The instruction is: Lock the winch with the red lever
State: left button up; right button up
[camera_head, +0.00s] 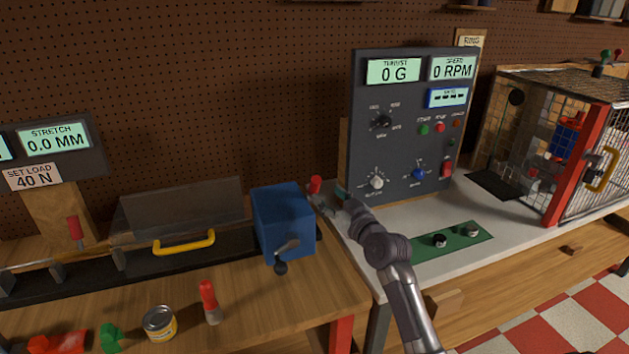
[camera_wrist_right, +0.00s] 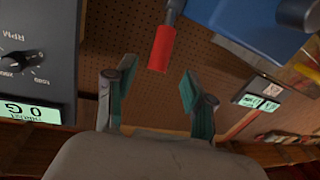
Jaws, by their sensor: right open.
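The winch is a blue box (camera_head: 283,222) with a dark crank handle (camera_head: 285,254) on its front, at the right end of the wooden bench. The red lever (camera_head: 315,184) sticks up at the winch's right rear side. My right gripper (camera_head: 330,197) is beside the lever in the head view. In the right wrist view, the open fingers with teal pads (camera_wrist_right: 152,88) have the red lever grip (camera_wrist_right: 161,48) just beyond their tips, between them in the picture and apart from them. The blue winch box (camera_wrist_right: 235,25) shows above right. My left gripper is out of view.
A control panel (camera_head: 400,140) stands close behind and right of my right gripper. A clear cover with a yellow handle (camera_head: 184,243) lies left of the winch. A can (camera_head: 159,323) and a red-handled tool (camera_head: 209,300) stand on the front bench. A mesh cage (camera_head: 560,100) stands right.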

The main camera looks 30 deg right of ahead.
aim_at(318, 187)
jog(key=w, duration=0.5)
jog(key=w+p, duration=0.1)
jog(key=w, duration=0.1)
jog(key=shift+w+d+f, duration=0.1)
jog(key=shift+w+d, duration=0.15)
jog(key=shift+w, duration=0.1)
grip_shut()
